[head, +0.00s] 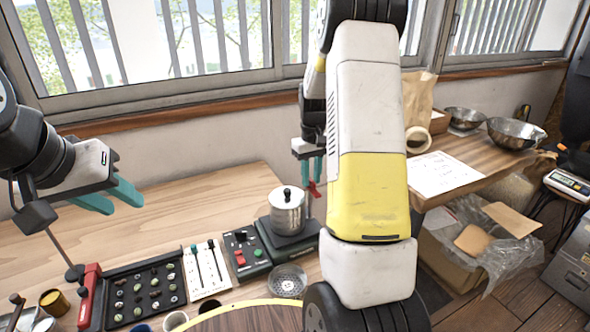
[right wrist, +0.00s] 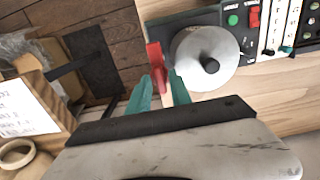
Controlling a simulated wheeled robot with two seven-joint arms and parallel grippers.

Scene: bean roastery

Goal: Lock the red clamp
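A red clamp lever (head: 314,190) shows at the back right of the silver canister (head: 288,210). In the right wrist view the red clamp (right wrist: 155,58) stands beside the round canister lid (right wrist: 205,56). My right gripper (right wrist: 167,78) is at the clamp, with its teal fingertips apart at the lever's near end. My right gripper also shows in the head view (head: 311,175), partly behind my arm. My left gripper (head: 122,200) is open and empty over the left of the table.
The canister stands on a dark base (head: 290,243) beside a control box (head: 245,252). A slider panel (head: 206,268), a knob panel (head: 145,292) and a red-handled device (head: 89,292) line the front. The wooden table (head: 190,200) behind them is clear.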

